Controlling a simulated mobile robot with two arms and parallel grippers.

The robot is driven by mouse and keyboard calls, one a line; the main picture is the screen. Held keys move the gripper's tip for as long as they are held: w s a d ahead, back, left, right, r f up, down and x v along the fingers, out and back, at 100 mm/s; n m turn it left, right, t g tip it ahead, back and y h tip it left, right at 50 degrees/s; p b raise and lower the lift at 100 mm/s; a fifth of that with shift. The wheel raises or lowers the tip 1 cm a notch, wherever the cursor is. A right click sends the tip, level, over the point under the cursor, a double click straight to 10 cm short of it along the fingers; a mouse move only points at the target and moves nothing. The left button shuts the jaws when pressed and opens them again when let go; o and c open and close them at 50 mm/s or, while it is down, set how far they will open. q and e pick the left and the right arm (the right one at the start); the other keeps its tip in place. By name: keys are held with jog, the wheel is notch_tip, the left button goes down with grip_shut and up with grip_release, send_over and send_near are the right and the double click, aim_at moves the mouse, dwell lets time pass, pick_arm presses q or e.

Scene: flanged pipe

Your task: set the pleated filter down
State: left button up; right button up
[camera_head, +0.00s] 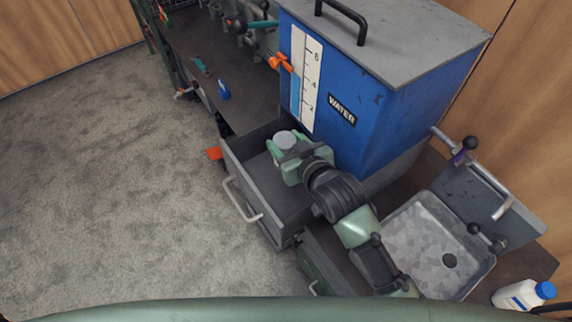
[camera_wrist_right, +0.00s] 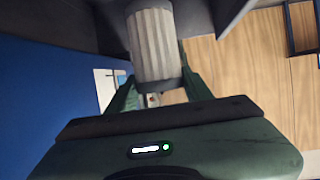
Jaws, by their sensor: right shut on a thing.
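The pleated filter (camera_head: 285,139) shows as a pale round end between my right gripper's fingers in the head view. In the right wrist view the filter (camera_wrist_right: 153,45) is a grey-white ribbed cylinder with a dark end toward the gripper. My right gripper (camera_head: 288,151) is shut on it and holds it over the open grey drawer (camera_head: 239,172). Whether the filter touches the drawer's floor, I cannot tell. The green fingers also show in the right wrist view (camera_wrist_right: 156,88). My left gripper is not in view.
The blue water tank (camera_head: 390,110) stands right beside my right arm. A metal sink (camera_head: 430,240) with an open lid and a white bottle (camera_head: 522,295) are at the right. The drawer's visible floor looks clear.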

notch_tip(320, 180, down, 9)
jog(key=shift+f+b, duration=0.15)
jog(key=shift+b, duration=0.15)
jog(key=shift+f, duration=0.1)
jog(key=shift+f, duration=0.5)
jog(key=o, duration=1.4)
jog(key=shift+f, duration=0.15)
jog(key=shift+o, duration=0.2)
jog(key=shift+s, duration=0.1)
jog(key=shift+r, duration=0.8)
jog(key=v, duration=1.1)
jog(key=shift+s+d+r, duration=0.2)
jog(key=shift+s, duration=0.05)
